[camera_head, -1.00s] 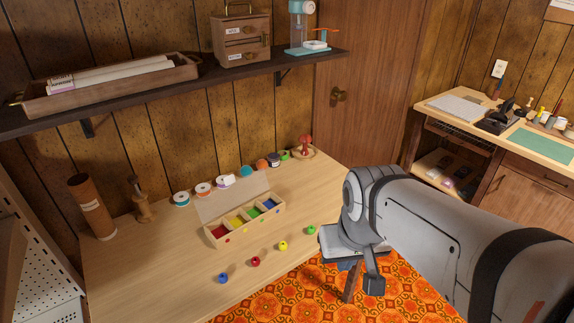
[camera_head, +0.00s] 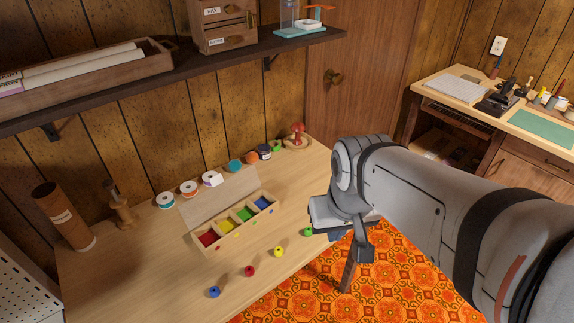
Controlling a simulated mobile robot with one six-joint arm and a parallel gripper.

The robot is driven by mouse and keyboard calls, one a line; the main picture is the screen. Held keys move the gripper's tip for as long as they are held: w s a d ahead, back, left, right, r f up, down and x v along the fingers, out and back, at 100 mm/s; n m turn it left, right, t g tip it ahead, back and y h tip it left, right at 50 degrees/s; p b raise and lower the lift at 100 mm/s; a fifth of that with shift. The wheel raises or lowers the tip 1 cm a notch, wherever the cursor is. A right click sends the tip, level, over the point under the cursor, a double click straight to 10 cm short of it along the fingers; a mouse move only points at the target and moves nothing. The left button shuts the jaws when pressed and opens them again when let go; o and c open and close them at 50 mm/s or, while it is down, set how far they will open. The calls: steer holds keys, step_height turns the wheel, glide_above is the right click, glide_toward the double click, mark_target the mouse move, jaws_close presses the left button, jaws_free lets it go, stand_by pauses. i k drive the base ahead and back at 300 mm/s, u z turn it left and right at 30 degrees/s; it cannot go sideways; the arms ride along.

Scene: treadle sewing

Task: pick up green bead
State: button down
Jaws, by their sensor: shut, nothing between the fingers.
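The green bead (camera_head: 307,232) sits on the light wooden table (camera_head: 120,282) near its front edge, at the right end of a row of beads. My gripper (camera_head: 348,248) is just right of the green bead in the picture, at the table's front edge, pointing downward. Its fingers are partly hidden by the gripper's own body and the arm. It is shut and holds nothing. The green bead is in plain view and apart from the fingers as far as I can tell.
A yellow bead (camera_head: 278,252), a red bead (camera_head: 249,271) and a blue bead (camera_head: 214,291) lie left of the green one. Behind stands an open sorting box (camera_head: 192,240) with coloured compartments. Thread spools line the table's back. A shelf (camera_head: 200,75) hangs above.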

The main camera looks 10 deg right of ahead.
mark_target(307, 231)
steer(key=k, duration=1.6)
steer(key=z, duration=0.7)
steer(key=i, duration=2.15)
steer(key=u, duration=0.65)
